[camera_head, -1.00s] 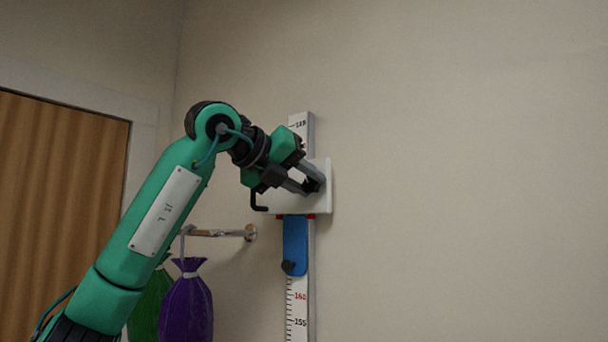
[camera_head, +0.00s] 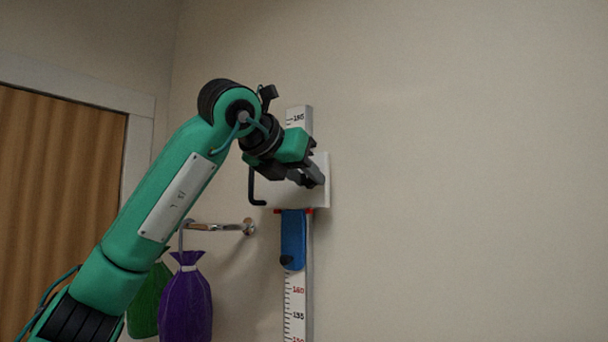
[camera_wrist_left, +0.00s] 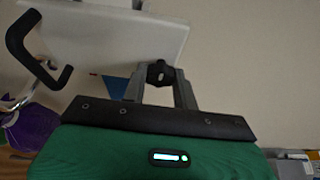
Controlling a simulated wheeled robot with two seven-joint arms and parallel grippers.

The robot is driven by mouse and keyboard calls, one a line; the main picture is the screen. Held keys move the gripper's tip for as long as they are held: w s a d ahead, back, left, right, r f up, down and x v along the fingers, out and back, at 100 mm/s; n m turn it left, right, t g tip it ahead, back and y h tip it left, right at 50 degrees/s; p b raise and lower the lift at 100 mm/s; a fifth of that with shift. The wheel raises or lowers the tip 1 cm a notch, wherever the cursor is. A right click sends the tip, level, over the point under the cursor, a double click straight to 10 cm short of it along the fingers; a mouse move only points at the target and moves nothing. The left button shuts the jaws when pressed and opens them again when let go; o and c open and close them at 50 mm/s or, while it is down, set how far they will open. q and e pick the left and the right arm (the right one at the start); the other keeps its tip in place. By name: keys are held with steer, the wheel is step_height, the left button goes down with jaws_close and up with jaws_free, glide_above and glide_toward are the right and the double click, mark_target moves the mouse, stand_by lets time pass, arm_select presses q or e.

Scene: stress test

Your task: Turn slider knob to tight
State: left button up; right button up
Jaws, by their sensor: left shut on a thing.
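A white slider block (camera_head: 322,196) sits on the upright measuring scale (camera_head: 294,318) on the wall. The block also shows in the left wrist view (camera_wrist_left: 100,30), with a black bent handle (camera_head: 254,188) on its left side. My left gripper (camera_head: 316,174) is at the block's front. In the left wrist view, its two fingers are shut on a black knob (camera_wrist_left: 160,73), one finger on each side. In the head view the gripper hides the knob. My right gripper is not in view.
A blue piece (camera_head: 293,236) with a small black knob (camera_head: 287,261) sits on the scale below the block. A metal wall hook (camera_head: 225,228) holds a purple bag (camera_head: 186,300) and a green bag (camera_head: 148,300) at the lower left. The wall at right is bare.

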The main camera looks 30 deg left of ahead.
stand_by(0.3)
arm_select(q)
steer(key=o, duration=1)
steer(key=shift+s+a+r+b, duration=0.1)
steer(key=shift+s+b, duration=0.3)
steer(key=shift+s, duration=0.05)
steer(key=shift+b+v, duration=2.1)
steer(key=shift+v, duration=4.3)
